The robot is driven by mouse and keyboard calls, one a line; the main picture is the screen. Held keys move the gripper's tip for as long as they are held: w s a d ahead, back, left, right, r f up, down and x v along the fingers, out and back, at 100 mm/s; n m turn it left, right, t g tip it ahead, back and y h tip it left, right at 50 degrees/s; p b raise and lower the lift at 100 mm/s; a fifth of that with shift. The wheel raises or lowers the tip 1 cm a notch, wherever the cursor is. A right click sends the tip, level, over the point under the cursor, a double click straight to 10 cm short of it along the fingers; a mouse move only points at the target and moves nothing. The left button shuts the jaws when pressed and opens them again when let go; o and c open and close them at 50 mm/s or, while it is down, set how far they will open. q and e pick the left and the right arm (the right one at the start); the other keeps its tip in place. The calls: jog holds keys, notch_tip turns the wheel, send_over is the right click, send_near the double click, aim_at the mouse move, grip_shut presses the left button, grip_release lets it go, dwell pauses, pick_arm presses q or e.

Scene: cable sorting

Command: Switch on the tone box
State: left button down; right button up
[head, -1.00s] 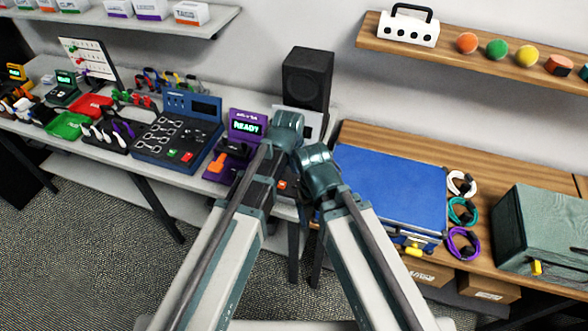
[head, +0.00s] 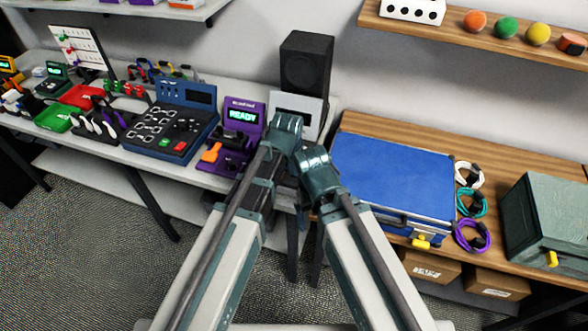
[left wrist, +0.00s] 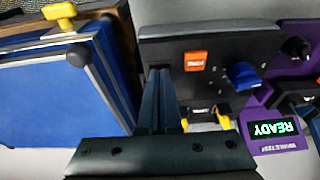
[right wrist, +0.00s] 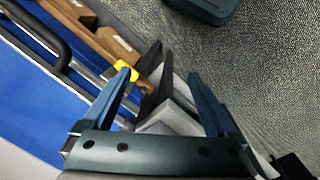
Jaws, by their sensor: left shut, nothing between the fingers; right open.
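The tone box (left wrist: 255,42) is a black box with an orange switch (left wrist: 197,61) and a blue knob (left wrist: 241,74) in the left wrist view. In the head view my arms mostly hide it. My left gripper (left wrist: 160,76) is shut and empty. Its fingertips are over the tone box's edge, left of the orange switch in the left wrist view; I cannot tell whether they touch the box. My right gripper (right wrist: 158,78) is open and empty, near the front of the blue case (right wrist: 30,95).
A purple tester (head: 243,107) reading READY stands beside the tone box. The blue case (head: 390,178) lies on the wooden table (head: 510,170) at right. A black speaker (head: 305,65) stands behind. Cable coils (head: 470,205) and a green box (head: 548,215) are farther right.

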pick_arm(q)
jog(key=shift+s+f+b, duration=0.1)
jog(key=shift+f+b, duration=0.2)
jog(key=shift+f, duration=0.15)
jog(key=shift+r, duration=0.15)
jog(key=shift+w+d+r+p, duration=0.2)
jog(key=shift+w+r+p, duration=0.2)
jog(key=shift+w+p, duration=0.25)
jog(key=shift+r, duration=0.1)
